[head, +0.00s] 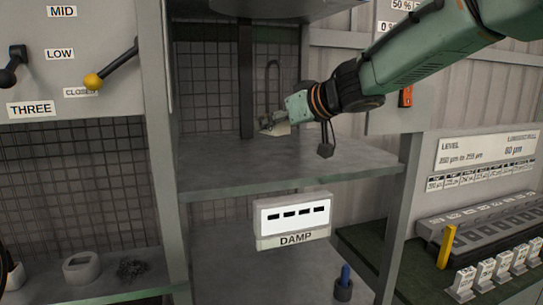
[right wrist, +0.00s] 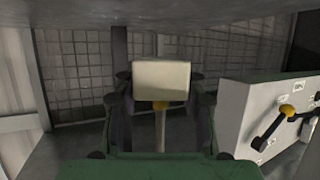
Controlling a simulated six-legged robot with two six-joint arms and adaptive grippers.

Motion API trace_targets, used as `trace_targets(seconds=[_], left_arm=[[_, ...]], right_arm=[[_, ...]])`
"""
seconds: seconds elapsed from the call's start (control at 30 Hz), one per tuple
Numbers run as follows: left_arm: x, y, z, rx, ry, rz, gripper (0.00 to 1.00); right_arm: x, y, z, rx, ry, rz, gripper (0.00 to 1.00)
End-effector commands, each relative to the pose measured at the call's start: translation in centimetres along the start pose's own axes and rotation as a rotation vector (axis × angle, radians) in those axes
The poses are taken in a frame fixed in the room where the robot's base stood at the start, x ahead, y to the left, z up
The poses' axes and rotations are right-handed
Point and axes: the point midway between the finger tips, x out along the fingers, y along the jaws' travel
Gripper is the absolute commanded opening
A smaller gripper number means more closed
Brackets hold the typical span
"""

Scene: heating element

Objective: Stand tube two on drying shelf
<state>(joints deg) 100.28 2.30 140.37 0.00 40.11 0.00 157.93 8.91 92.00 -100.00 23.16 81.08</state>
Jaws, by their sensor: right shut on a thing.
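My right gripper (head: 275,124) reaches in from the upper right, above the grey shelf (head: 290,178) of the middle bay. In the right wrist view its fingers are shut around a pale block-topped piece (right wrist: 162,78) with a yellowish collar and a thin pale stem below. No number shows on it, so I cannot tell whether it is tube two. It appears apart from the shelf surface, though the gap is hard to judge. A white panel marked DAMP (head: 292,221) hangs at the shelf's front edge. My left gripper is not clearly in view.
A dark upright post (head: 246,82) stands behind the gripper. A blue rod stands in a dark cup (head: 343,290) on the lower level. Levers (head: 95,80) project at the left. A rack of labelled blocks (head: 490,272) is at the right. The front shelf surface is clear.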

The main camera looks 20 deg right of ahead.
Motion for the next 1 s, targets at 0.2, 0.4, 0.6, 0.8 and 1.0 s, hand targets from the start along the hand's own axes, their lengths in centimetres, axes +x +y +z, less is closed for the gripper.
trace_targets(seconds=[0.2, 0.4, 0.6, 0.8, 1.0], left_arm=[[0.0, 0.0, 0.1, 0.000, -0.001, 0.000, 0.40], [0.0, 0.0, 0.0, 0.000, -0.001, 0.000, 0.40], [0.0, 0.0, 0.0, 0.000, -0.001, 0.000, 0.40], [0.0, 0.0, 0.0, 0.000, -0.001, 0.000, 0.40], [0.0, 0.0, 0.0, 0.000, -0.001, 0.000, 0.40]], right_arm=[[0.9, 0.0, 2.1, 0.001, 0.001, 0.000, 0.03], [1.6, 0.0, 3.4, 0.002, -0.001, -0.001, 0.03], [2.6, -0.1, 5.5, 0.001, 0.001, -0.002, 0.03], [2.9, 0.0, 6.1, -0.001, 0.003, 0.001, 0.03], [2.9, 0.0, 6.1, -0.001, 0.002, 0.001, 0.03]])
